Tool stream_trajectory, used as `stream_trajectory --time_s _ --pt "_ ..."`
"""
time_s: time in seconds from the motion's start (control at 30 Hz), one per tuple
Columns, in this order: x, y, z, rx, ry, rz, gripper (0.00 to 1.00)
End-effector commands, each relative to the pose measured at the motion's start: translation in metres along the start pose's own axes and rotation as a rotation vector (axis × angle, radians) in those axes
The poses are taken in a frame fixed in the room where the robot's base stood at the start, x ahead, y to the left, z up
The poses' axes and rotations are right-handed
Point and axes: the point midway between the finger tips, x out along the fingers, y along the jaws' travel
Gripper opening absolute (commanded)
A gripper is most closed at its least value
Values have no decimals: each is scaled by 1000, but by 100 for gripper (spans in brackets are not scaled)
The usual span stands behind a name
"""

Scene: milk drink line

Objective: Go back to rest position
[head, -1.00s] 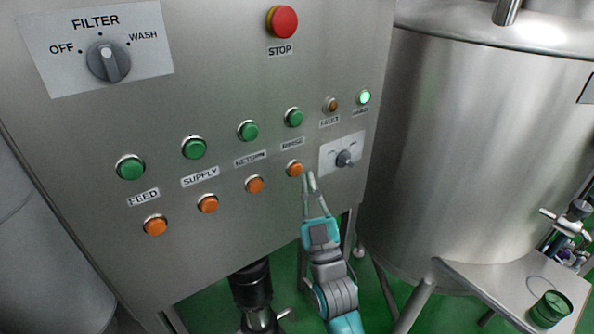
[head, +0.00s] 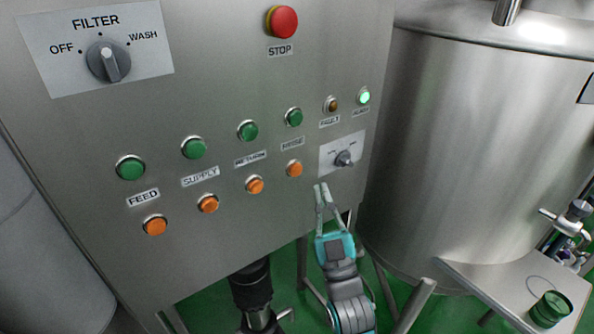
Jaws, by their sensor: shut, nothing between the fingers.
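My gripper (head: 321,187) shows in the head view in front of the lower right part of the steel control panel (head: 230,80). Its fingers point up and are shut with nothing between them. The fingertips are below and right of the orange button (head: 294,169) under the rightmost green button (head: 293,117), and below the small selector switch (head: 344,158). The fingertips look apart from the button in the picture. My teal and grey wrist hangs below the panel's lower edge.
The panel also carries a red STOP button (head: 282,21), a FILTER knob (head: 108,61) and a lit green lamp (head: 364,96). A large steel tank (head: 470,150) stands at right. A steel shelf (head: 490,285) with a green round container (head: 551,308) is at lower right.

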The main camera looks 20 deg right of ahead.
Motion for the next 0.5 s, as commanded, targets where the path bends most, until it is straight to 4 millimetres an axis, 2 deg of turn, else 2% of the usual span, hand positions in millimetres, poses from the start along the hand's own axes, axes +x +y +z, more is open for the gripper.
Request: stream_trajectory --time_s 0.17,0.27,0.37,0.5 --pt "0 0 0 0 0 0 0" --pt "-7 -1 2 3 -12 -4 0" --pt "-27 -3 8 14 -46 -16 0" --pt "-76 -8 18 43 -130 -42 0"
